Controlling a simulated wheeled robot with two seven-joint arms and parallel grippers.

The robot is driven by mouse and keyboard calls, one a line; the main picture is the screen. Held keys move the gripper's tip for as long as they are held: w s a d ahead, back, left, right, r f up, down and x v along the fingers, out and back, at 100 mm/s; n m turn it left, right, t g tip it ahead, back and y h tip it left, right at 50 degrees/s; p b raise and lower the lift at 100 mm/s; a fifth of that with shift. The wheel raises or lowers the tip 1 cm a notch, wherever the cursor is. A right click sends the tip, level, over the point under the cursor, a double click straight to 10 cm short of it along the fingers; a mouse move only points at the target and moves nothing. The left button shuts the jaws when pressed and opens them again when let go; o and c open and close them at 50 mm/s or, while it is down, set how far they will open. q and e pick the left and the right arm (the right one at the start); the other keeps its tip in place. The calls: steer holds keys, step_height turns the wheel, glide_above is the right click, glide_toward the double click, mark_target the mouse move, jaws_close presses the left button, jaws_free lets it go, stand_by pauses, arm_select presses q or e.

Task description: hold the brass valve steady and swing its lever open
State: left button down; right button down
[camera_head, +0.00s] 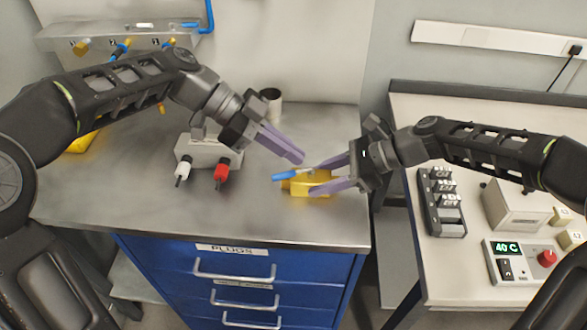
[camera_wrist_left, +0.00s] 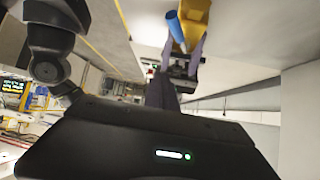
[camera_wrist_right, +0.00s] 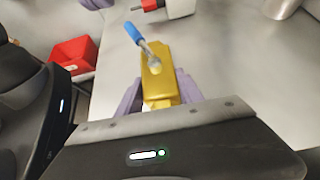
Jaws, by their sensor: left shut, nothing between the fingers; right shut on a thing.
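The brass valve (camera_head: 318,187) lies on the steel bench top near its front right. Its lever has a blue handle (camera_head: 286,175). In the right wrist view the valve (camera_wrist_right: 158,84) points away from me, and the handle (camera_wrist_right: 134,33) sticks out past its far end, angled slightly left. My right gripper (camera_head: 315,179) is shut on the valve, one finger on each side. My left gripper (camera_head: 301,158) is shut and empty, its tips just behind the valve and apart from the handle. The handle also shows in the left wrist view (camera_wrist_left: 175,27).
A cup (camera_head: 271,104) stands behind. A side table at right holds a control box (camera_head: 520,258). Bench front between the plugs and valve is clear.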

arm_select(q)
steer(key=w+r, duration=0.1)
steer(key=w+a+r, duration=0.1)
steer(key=w+r, duration=0.1)
steer(key=w, duration=0.1)
steer(key=shift+a+r, duration=0.1)
steer(key=shift+a, duration=0.25)
steer(key=c, duration=2.1)
jaws_free()
steer(key=shift+c, duration=0.2)
steer(key=o, duration=0.3)
steer(key=shift+s+r, duration=0.1)
steer(key=shift+s, duration=0.3)
steer(key=o, duration=0.4)
steer(key=s+y, duration=0.1)
steer(key=s+n+t+y, duration=0.1)
steer(key=s+n+y, duration=0.1)
steer(key=shift+s+a+r+t, duration=0.3)
steer(key=shift+a, duration=0.1)
steer(key=s+a+n+t+y, duration=0.1)
steer(key=s+a+r+n+t+y, duration=0.1)
steer(key=s+a+n+t+y, duration=0.1)
steer(key=y, duration=0.1)
steer(key=shift+s+a+r+n+t, duration=0.25)
steer(key=shift+s+r+n+t, duration=0.05)
steer(key=shift+s+r, duration=0.1)
steer(key=shift+f, duration=0.2)
